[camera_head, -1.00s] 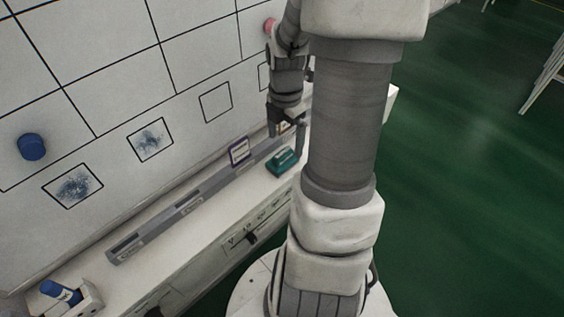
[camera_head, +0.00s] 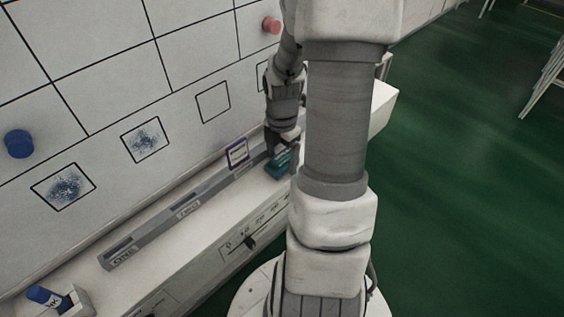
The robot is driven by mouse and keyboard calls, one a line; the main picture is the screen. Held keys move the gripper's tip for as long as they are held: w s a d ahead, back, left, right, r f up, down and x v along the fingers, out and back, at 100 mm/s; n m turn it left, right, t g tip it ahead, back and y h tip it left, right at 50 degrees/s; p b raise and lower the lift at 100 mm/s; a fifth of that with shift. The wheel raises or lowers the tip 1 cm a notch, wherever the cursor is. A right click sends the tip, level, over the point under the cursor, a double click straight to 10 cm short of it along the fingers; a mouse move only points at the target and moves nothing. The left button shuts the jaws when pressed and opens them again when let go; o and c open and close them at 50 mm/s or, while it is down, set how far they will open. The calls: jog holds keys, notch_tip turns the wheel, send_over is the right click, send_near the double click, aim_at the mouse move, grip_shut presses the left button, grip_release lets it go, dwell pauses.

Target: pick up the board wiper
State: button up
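The board wiper, a teal block (camera_head: 277,168), lies on the white ledge below the wall board, at the right end of the long grey rail. My gripper (camera_head: 281,153) points down right over it, with one finger to the left of its upper part and one to the right. The fingers look spread apart. They hide part of the wiper, and I cannot see whether they touch it. The wiper rests on the ledge.
A small purple-framed card (camera_head: 237,153) stands close left of the wiper by the grey rail (camera_head: 185,206). A blue marker (camera_head: 48,297) sits in a holder at the lower left. Blue (camera_head: 19,144) and red (camera_head: 271,25) knobs stick out from the board.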

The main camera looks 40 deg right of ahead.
jog(key=c, duration=1.2)
jog(key=shift+r, duration=0.1)
jog(key=shift+r+p, duration=0.3)
jog(key=shift+r, duration=0.25)
jog(key=r, duration=0.1)
jog(key=r+p, duration=0.1)
jog(key=s+r, duration=0.1)
jog(key=r, duration=0.1)
jog(key=shift+d, duration=0.4)
jog(key=s+d+r+p, duration=0.1)
jog(key=s+d+r, duration=0.1)
jog(key=s, duration=0.1)
jog(key=s+d+r+p, duration=0.1)
jog(key=s+r, duration=0.1)
jog(key=s, duration=0.1)
jog(key=s+d+r+p, duration=0.1)
jog(key=s+d, duration=0.1)
jog(key=s, duration=0.1)
jog(key=shift+d+r, duration=0.3)
jog(key=shift+r, duration=0.1)
